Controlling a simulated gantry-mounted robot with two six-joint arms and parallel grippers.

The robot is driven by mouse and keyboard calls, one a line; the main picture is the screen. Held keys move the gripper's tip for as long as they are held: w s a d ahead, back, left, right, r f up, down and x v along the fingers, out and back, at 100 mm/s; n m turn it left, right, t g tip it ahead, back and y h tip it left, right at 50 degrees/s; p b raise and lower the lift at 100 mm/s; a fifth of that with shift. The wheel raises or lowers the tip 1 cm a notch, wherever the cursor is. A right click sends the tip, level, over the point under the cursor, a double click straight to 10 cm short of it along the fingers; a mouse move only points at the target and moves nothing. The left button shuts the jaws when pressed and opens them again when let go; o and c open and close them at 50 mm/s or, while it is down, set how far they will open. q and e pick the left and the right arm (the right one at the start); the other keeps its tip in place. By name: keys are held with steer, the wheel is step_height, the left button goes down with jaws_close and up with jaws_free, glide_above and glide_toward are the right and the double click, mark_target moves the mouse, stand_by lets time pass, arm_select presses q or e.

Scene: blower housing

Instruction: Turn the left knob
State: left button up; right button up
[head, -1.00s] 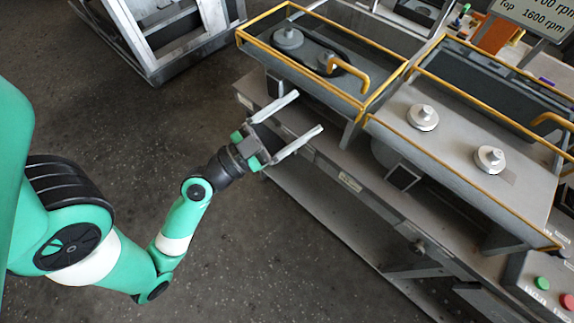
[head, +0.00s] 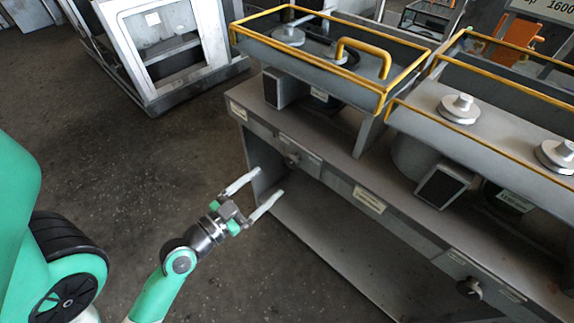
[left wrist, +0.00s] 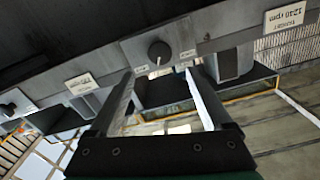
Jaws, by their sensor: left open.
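The left knob (head: 291,160) is a small dark round knob on the bench's front panel. In the left wrist view, a dark knob with a pale pointer mark (left wrist: 159,52) lies ahead, between the lines of the fingers. My left gripper (head: 267,183) is open and empty, in front of the bench. In the head view it appears lower and to the left of the left knob, apart from it. Its two spread fingers also show in the left wrist view (left wrist: 160,75). My right gripper is not in view.
A second knob (head: 470,288) sits further right on the bench front (head: 405,227). Two yellow-railed housings (head: 395,105) stand on top. A grey frame (head: 165,45) stands at the upper left. The floor (head: 110,150) left of the bench is clear.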

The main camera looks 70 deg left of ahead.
mark_target(290, 163)
arm_select(q)
steer(key=p+x, duration=0.1)
steer(key=x, duration=0.6)
steer(key=shift+w+a, duration=0.1)
steer(key=shift+w, duration=0.25)
steer(key=shift+w+a, duration=0.25)
steer(key=shift+w, duration=0.25)
steer(key=shift+c, duration=0.3)
